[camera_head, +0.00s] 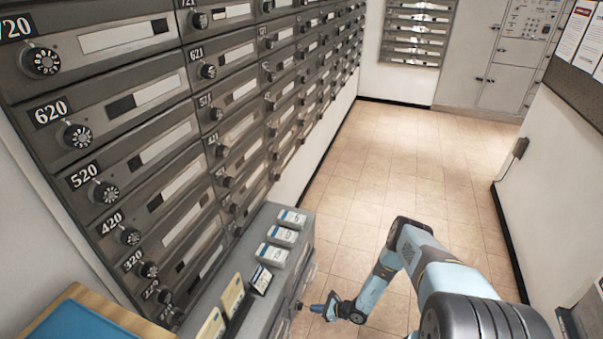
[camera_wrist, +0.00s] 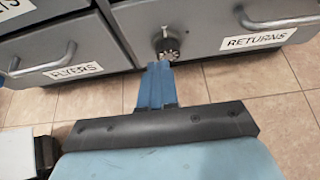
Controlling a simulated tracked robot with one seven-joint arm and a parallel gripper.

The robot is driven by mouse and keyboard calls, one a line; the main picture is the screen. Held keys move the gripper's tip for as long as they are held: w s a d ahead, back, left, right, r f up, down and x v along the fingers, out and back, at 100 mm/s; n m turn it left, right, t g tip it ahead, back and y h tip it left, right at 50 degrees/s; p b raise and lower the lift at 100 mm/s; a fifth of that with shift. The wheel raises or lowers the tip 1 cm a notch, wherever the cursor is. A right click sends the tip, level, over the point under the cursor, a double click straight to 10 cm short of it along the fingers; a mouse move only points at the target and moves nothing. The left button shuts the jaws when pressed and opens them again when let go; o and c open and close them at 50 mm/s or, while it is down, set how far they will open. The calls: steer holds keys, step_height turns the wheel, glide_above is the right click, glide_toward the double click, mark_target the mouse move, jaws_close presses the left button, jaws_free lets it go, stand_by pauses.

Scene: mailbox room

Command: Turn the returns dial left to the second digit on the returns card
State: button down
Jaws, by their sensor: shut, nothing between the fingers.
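The returns dial (camera_wrist: 167,48) is a small dark knob with a pale marked rim, on the grey cabinet front left of the drawer labelled RETURNS (camera_wrist: 255,41). Its digits are too small to read. My gripper (camera_wrist: 158,68) is shut and empty, its blue fingertips pointing at the dial from just below in the wrist view. I cannot tell whether they touch it. In the head view my gripper (camera_head: 302,307) is low beside the cabinet's right side, and the dial cannot be made out. No card there can be read as the returns card.
A FLYERS drawer (camera_wrist: 72,69) with a bar handle lies left of the dial. The cabinet top (camera_head: 268,219) holds several white boxes, a dark-framed card (camera_head: 261,280) and yellowish folders (camera_head: 232,294). Mailboxes with dials line the left wall. The tiled floor (camera_head: 400,150) is clear.

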mark_target(297, 303)
steer(key=shift+s+d, duration=0.15)
steer(key=shift+d, duration=0.25)
steer(key=shift+w+a+f, duration=0.1)
steer(key=shift+w+a, duration=0.5)
steer(key=shift+a, duration=0.25)
steer(key=shift+w+a+f, duration=0.1)
steer(key=shift+w+a, duration=0.45)
steer(key=shift+a, duration=0.3)
steer(key=shift+w+a+f, duration=0.1)
steer(key=shift+w+a, duration=0.5)
steer(key=shift+a, duration=0.25)
steer(key=shift+s, duration=0.25)
steer(key=shift+r, duration=0.35)
